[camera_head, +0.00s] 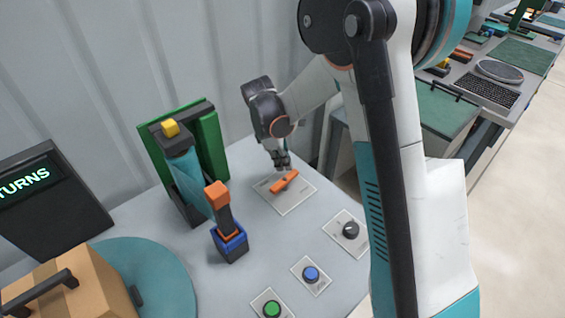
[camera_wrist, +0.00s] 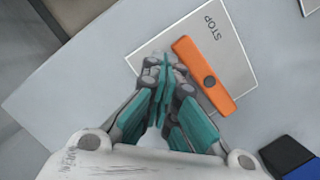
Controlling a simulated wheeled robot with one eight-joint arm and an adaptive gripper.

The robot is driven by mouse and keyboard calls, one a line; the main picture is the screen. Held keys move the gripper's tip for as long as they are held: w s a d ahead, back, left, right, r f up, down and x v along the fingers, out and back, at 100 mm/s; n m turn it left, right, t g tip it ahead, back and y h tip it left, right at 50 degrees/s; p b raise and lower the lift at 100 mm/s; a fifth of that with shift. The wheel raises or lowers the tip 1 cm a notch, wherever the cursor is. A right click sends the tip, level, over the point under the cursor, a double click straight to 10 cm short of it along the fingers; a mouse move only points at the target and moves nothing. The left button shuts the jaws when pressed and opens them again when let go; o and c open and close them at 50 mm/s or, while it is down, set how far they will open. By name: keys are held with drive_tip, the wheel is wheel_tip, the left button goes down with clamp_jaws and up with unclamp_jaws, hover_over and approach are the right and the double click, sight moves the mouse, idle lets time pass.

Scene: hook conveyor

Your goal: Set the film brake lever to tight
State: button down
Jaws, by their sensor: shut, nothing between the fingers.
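An orange bar-shaped lever (camera_head: 284,181) lies over a pale square plate (camera_head: 291,203) on the grey table. In the wrist view the orange lever (camera_wrist: 203,76) runs slantwise across the plate (camera_wrist: 222,38), which reads STOP near its upper end. A dark pivot dot marks the bar. My gripper (camera_head: 282,165) points down just behind the lever. In the wrist view my gripper (camera_wrist: 165,68) is shut and empty, its tips close to the lever's left side; contact cannot be told. Left of it, an upright dark lever with an orange top (camera_head: 217,194) stands on a blue base (camera_head: 230,243). No brake marking is readable.
A black knob (camera_head: 350,230), blue button (camera_head: 311,274) and green button (camera_head: 272,309) sit in front. A carton (camera_head: 90,280) rests on a teal disc (camera_head: 165,275).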

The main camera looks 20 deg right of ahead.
drive_tip(key=v, duration=1.2)
idle(0.5)
